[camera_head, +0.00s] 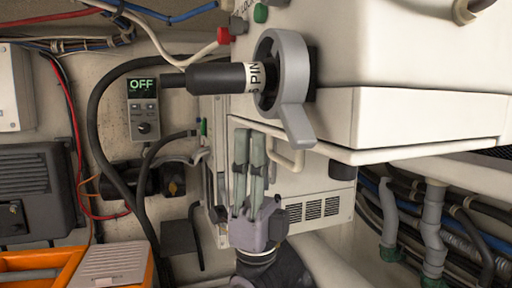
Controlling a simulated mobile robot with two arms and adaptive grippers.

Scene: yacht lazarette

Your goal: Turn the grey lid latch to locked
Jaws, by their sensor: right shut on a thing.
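The grey lid latch (293,63) is a ring with a tapered tail that points down and to the right. It sits on the left end of a white machine's lid (430,118). A black cylinder marked "SPIN" (222,78) sticks out to the left through the ring. My right gripper (249,132) comes up from below, its two grey-green fingers upright and close together. It is below and left of the latch tail, apart from it in the picture. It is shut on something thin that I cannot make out. My left gripper is not in view.
A pale loop handle (286,156) is just right of my fingers, on the machine's front. A control box showing "OFF" (142,105) hangs on the left wall. Hoses and cables run left and lower right. An orange case (40,262) is at the lower left.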

